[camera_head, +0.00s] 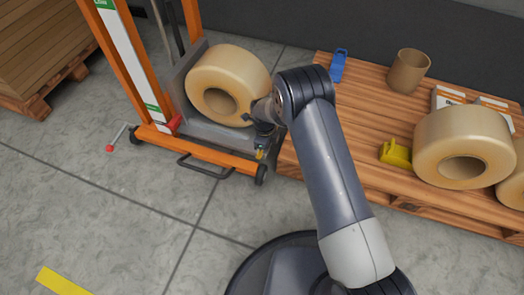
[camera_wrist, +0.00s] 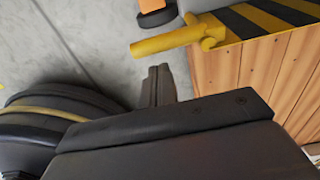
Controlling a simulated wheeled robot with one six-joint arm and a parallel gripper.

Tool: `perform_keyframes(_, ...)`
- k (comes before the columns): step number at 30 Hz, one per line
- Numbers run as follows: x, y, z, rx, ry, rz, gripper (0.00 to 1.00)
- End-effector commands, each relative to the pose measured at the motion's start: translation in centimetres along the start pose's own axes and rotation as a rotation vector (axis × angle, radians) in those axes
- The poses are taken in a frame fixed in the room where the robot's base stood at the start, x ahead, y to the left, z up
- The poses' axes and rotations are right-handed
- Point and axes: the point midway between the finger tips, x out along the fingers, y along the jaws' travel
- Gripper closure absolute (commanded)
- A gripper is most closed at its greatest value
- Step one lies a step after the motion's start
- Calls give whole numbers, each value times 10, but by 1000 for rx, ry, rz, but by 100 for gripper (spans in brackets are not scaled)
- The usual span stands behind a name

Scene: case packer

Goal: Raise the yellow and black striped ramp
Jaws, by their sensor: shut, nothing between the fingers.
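The yellow and black striped ramp (camera_wrist: 262,20) shows at the top right of the wrist view, beside wooden boards. A yellow bar (camera_wrist: 168,42) sticks out from its near corner to the left. In the head view only a small yellow piece (camera_head: 260,155) shows below my gripper; the rest of the ramp is hidden by my arm. My gripper (camera_wrist: 158,86) is shut and empty. In the wrist view its fingers are just below the yellow bar, apparently apart from it. In the head view my gripper (camera_head: 264,132) is between the lifter and the pallet.
An orange lifter (camera_head: 215,157) with wheels holds a large tape roll (camera_head: 228,82) at left. The wooden pallet (camera_head: 345,135) on the right carries a yellow dispenser (camera_head: 397,153), a blue item (camera_head: 338,65), a cardboard tube (camera_head: 408,70) and more rolls. The front floor is clear.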

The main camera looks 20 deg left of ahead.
Motion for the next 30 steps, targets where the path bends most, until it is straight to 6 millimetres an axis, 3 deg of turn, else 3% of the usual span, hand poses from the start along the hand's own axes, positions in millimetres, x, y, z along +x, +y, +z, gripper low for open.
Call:
perform_keyframes(2, -9, -7, -25, 8, 15, 10, 100)
perform_keyframes(6, -33, -5, 5, -2, 16, 10, 100)
perform_keyframes(15, -66, -4, 41, 1, 21, 15, 100)
perform_keyframes(30, -70, -4, 47, 4, 23, 17, 100)
